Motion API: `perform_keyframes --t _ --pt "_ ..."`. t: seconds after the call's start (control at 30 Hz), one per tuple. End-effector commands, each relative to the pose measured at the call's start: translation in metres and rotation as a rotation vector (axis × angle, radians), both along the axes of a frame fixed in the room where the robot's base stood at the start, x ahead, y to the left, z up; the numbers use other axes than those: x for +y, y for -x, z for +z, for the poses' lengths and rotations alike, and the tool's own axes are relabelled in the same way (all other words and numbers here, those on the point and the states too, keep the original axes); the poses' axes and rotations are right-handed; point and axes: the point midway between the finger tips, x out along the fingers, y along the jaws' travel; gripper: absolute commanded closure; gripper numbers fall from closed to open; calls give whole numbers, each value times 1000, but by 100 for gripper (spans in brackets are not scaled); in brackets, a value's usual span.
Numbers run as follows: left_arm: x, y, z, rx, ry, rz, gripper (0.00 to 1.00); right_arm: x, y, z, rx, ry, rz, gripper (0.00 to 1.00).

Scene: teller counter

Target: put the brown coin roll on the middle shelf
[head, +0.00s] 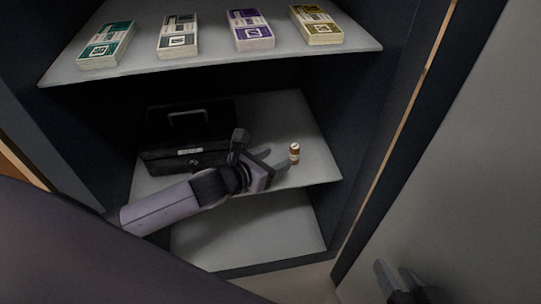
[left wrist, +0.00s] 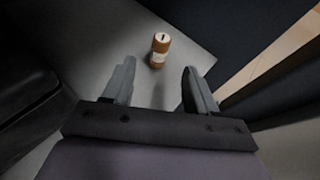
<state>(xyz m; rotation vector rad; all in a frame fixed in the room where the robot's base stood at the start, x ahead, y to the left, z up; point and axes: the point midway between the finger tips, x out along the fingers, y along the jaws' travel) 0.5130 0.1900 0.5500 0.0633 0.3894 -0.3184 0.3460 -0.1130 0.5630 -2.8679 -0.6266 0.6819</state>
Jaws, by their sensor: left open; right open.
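The brown coin roll (head: 294,153) stands upright on the middle shelf (head: 318,172), toward its right side, with a pale band and a light top. It also shows in the left wrist view (left wrist: 160,48), just beyond the fingertips and between their lines. My left gripper (head: 277,160) is open over the middle shelf, just left of the roll, and its fingers point at it. In the left wrist view the open fingers (left wrist: 156,80) have nothing between them. My right gripper (head: 393,284) shows only in part at the lower right, open and away from the shelves.
A black cash box (head: 187,137) with a handle sits on the middle shelf, left of my left gripper. The top shelf (head: 335,50) holds banded note stacks in several colours. The bottom shelf (head: 250,232) looks empty. The cabinet's side wall (head: 362,110) stands close on the right.

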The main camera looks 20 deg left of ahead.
Motion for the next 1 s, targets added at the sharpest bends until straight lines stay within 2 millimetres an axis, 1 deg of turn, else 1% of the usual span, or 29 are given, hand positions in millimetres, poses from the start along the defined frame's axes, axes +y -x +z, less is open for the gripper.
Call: perform_keyframes --t 0.13,0.17,0.27,0.43,0.63,0.8,1.0 --pt "-2 9 1 16 41 11 42 -2 0 1 -1 12 -3 57" --pt "-4 11 1 28 72 20 42 -2 0 0 -1 13 -3 57" --pt "-16 23 -3 95 240 72 42 -2 0 0 -3 14 -3 57" --pt "-42 53 -7 283 686 229 42 -2 0 0 -2 13 -4 57" --pt "-64 86 -6 525 1227 454 42 -2 0 0 -2 13 -4 57" --pt "-75 113 -3 729 1675 674 42 -2 1 0 -2 12 -3 57" --pt "-80 140 4 949 2188 956 42 -2 1 0 -1 12 -3 57"
